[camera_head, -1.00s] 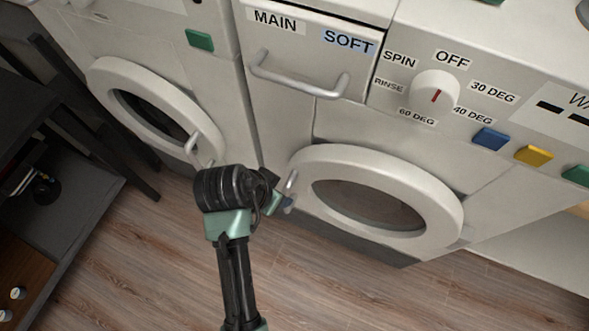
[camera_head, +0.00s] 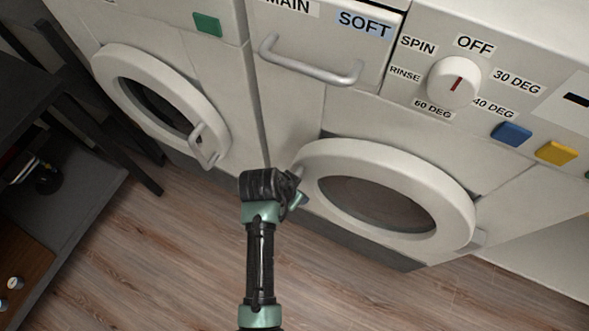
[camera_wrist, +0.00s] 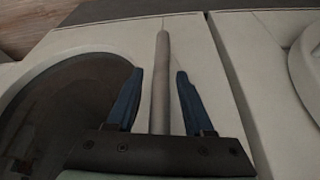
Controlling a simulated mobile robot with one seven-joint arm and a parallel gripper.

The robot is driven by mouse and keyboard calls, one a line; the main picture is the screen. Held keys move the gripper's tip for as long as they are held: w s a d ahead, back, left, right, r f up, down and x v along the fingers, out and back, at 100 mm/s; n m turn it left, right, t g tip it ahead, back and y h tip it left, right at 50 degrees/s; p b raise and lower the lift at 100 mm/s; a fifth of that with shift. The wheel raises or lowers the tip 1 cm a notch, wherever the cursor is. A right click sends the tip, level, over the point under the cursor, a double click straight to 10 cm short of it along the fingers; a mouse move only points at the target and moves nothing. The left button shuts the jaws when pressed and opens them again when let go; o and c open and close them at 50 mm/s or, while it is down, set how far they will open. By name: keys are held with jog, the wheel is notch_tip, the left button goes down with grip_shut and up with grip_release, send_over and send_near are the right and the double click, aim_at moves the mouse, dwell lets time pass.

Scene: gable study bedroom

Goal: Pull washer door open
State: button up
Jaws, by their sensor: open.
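The washer door (camera_head: 380,160) is a white ring around dark glass on the right machine, and it looks closed. My gripper (camera_head: 300,196) is at the left edge of this door, where it and the wrist hide most of the handle. In the wrist view the grey bar handle (camera_wrist: 162,60) runs lengthwise between the two blue fingers of my open gripper (camera_wrist: 160,85). A gap shows on each side of the bar, so neither finger appears to touch it. The door's dark glass (camera_wrist: 70,110) is left of the fingers.
A second white machine with a round door (camera_head: 110,62) and its own handle (camera_head: 205,150) stands to the left. A drawer handle (camera_head: 310,68) and a dial (camera_head: 453,83) are above. The wooden floor (camera_head: 170,260) in front is clear. A dark shelf (camera_head: 75,215) stands at far left.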

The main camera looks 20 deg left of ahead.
jog(key=shift+c, duration=0.2)
grip_shut()
dwell(1.1)
